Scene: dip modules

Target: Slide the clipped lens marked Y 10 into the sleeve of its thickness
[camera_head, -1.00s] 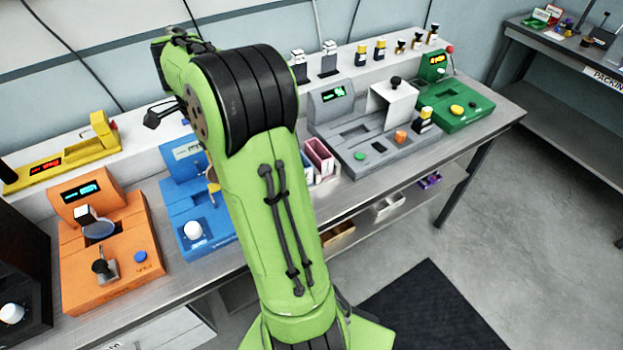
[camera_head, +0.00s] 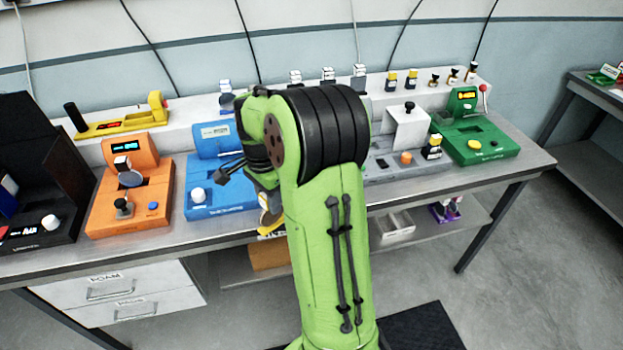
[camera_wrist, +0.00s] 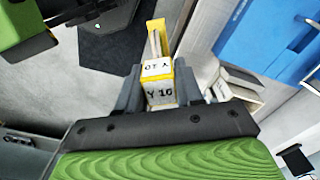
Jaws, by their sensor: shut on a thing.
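The clipped lens (camera_wrist: 158,85) shows in the wrist view as a white block marked Y 10 on two faces, with a yellow piece beyond it. My gripper (camera_wrist: 168,88) is shut on the block, one dark finger on each side. In the head view a yellow piece (camera_head: 269,222) shows below my wrist, in front of the bench edge. My arm covers most of the gripper there. No sleeve can be made out for certain; my arm hides part of the bench.
On the bench stand a black unit (camera_head: 45,185), an orange unit (camera_head: 130,195), a blue unit (camera_head: 215,190), a grey unit (camera_head: 400,165) and a green unit (camera_head: 475,135). A yellow device (camera_head: 115,124) lies on the back ledge. Drawers (camera_head: 110,290) and a lower shelf are below.

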